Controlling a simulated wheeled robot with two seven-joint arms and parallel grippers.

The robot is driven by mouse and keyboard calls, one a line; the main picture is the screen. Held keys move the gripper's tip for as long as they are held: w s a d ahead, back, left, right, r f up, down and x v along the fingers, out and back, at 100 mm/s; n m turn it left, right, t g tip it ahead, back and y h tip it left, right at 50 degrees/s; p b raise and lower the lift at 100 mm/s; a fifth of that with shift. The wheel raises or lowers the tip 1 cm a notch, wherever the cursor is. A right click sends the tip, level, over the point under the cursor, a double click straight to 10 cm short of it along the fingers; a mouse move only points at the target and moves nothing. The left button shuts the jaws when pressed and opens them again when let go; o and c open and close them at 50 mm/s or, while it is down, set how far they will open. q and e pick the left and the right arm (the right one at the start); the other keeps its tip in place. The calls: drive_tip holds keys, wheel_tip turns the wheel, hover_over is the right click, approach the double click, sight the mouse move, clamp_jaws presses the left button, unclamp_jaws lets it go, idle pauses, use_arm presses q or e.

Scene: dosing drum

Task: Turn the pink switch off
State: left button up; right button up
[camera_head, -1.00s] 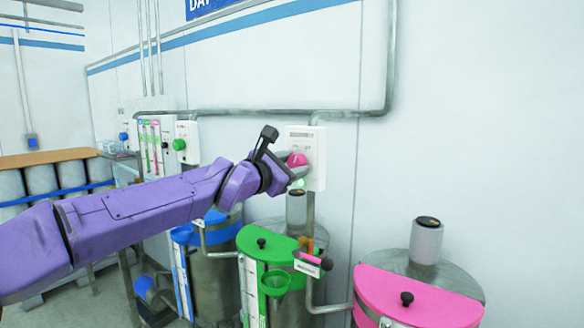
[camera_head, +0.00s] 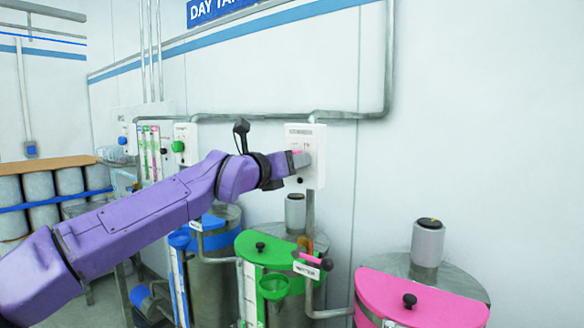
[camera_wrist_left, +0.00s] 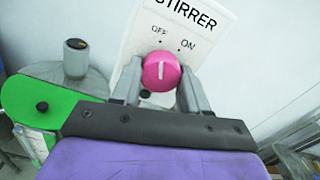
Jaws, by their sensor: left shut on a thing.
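The pink switch (camera_wrist_left: 160,72) is a round knob with a white pointer line, on a white wall panel (camera_wrist_left: 205,22) lettered STIRRER, OFF and ON. In the left wrist view its pointer stands nearly upright between the two marks, perhaps leaning slightly to the OFF side. My left gripper (camera_wrist_left: 162,88) has one finger on each side of the knob and is shut on it. In the head view the left gripper (camera_head: 301,159) is at the panel (camera_head: 312,180) and covers most of the knob. My right gripper is not in view.
Below stand drums with a blue lid (camera_head: 222,238), a green lid (camera_head: 268,248) and a pink lid (camera_head: 425,300). A green knob box (camera_head: 185,145) is on the wall to the left. The wall right of the panel is bare.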

use_arm(q)
drive_tip(key=shift+a+r+n, duration=0.1)
drive_tip(key=shift+r+n, duration=0.05)
drive_tip(key=shift+n, duration=0.45)
drive_tip(key=shift+r, duration=0.1)
drive_tip(key=o, duration=1.1)
drive_tip(key=shift+c, duration=0.2)
drive_tip(key=b+v, duration=0.6)
drive_tip(key=v, duration=0.4)
drive_tip(key=shift+s+a, duration=0.15)
drive_tip(key=shift+s, duration=0.1)
